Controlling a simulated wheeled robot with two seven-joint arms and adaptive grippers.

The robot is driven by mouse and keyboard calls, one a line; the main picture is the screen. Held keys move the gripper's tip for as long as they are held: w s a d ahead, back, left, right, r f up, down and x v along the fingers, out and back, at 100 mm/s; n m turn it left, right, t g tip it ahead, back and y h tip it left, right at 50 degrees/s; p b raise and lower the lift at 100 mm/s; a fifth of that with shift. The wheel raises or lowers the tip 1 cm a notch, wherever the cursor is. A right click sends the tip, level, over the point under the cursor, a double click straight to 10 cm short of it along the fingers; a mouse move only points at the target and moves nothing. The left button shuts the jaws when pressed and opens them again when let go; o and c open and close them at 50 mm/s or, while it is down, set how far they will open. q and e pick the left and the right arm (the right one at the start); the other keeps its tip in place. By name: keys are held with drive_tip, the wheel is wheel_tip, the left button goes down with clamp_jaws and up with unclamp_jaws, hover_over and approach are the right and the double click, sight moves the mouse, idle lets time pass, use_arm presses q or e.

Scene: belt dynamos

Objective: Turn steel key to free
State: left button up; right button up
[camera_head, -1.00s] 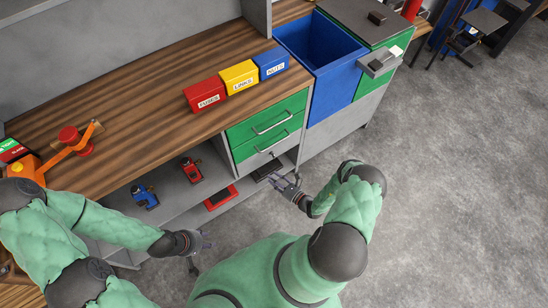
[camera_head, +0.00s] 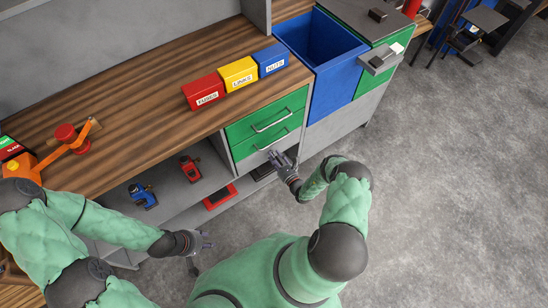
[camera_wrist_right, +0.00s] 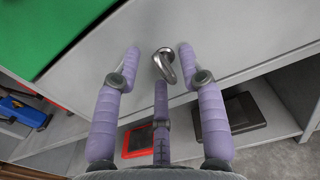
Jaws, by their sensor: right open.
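The steel key (camera_wrist_right: 165,65) shows in the right wrist view as a curved metal ring on the grey panel (camera_wrist_right: 215,45) below the green drawers. My right gripper (camera_wrist_right: 162,70) is open, with its fingers on either side of the key and a third finger below it. I cannot tell whether any finger touches the key. In the head view my right gripper (camera_head: 281,160) is in front of the grey panel and hides the key. My left gripper (camera_head: 204,240) is low at the left, away from the bench; its fingers are too small to judge.
A lower shelf holds a red tray (camera_head: 220,196), a dark flat case (camera_wrist_right: 231,116) and blue and red tools. Red, yellow and blue boxes stand on the wooden bench top (camera_head: 130,95). Open floor lies to the right.

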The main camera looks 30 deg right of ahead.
drive_tip(key=shift+w, duration=0.3)
clamp_jaws()
